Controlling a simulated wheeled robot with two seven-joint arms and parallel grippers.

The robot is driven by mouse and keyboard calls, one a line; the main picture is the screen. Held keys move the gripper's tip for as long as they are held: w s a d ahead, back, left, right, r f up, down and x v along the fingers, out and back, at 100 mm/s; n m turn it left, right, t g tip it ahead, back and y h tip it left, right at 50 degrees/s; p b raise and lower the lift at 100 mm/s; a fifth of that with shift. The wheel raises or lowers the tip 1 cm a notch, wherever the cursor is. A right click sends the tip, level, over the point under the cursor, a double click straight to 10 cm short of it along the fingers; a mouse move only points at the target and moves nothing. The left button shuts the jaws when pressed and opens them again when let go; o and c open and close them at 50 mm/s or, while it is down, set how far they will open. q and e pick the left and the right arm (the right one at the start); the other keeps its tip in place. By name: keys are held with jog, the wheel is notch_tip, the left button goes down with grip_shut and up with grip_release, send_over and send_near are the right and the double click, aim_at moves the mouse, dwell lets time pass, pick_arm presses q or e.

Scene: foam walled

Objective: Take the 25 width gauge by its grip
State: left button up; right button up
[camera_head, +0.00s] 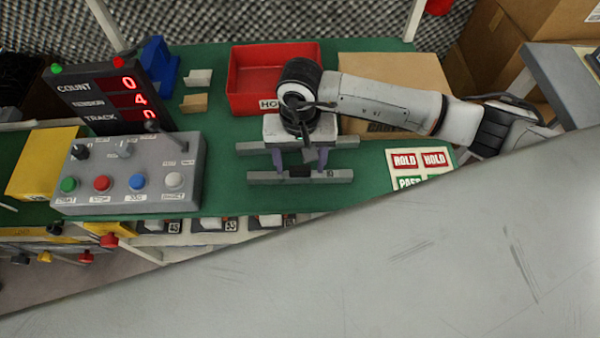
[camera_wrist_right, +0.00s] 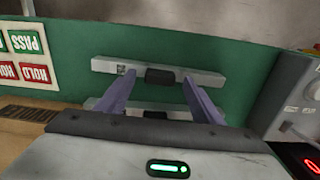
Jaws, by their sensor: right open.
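Two pale grey gauge bars lie on the green bench top, one behind the other. The front bar (camera_head: 262,178) has a black grip (camera_head: 299,171) at its middle and a small mark at its right end, too small to read surely. The rear bar (camera_head: 346,142) is partly hidden under my right gripper (camera_head: 301,158). That gripper is open, its purple fingers spread over the bars. In the right wrist view the fingertips (camera_wrist_right: 158,75) appear on either side of the far bar's black grip, apart from it. I cannot tell their height. My left gripper is not in view.
A red bin (camera_head: 241,88) and a cardboard piece (camera_head: 385,68) stand behind. A grey button box (camera_head: 120,190) and a count display (camera_head: 95,97) are left. HOLD and PASS cards (camera_head: 420,168) lie right. A large grey surface (camera_head: 350,270) covers the lower foreground.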

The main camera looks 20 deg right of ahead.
jog(key=shift+f, duration=0.45)
jog(key=shift+c, duration=0.2)
grip_shut()
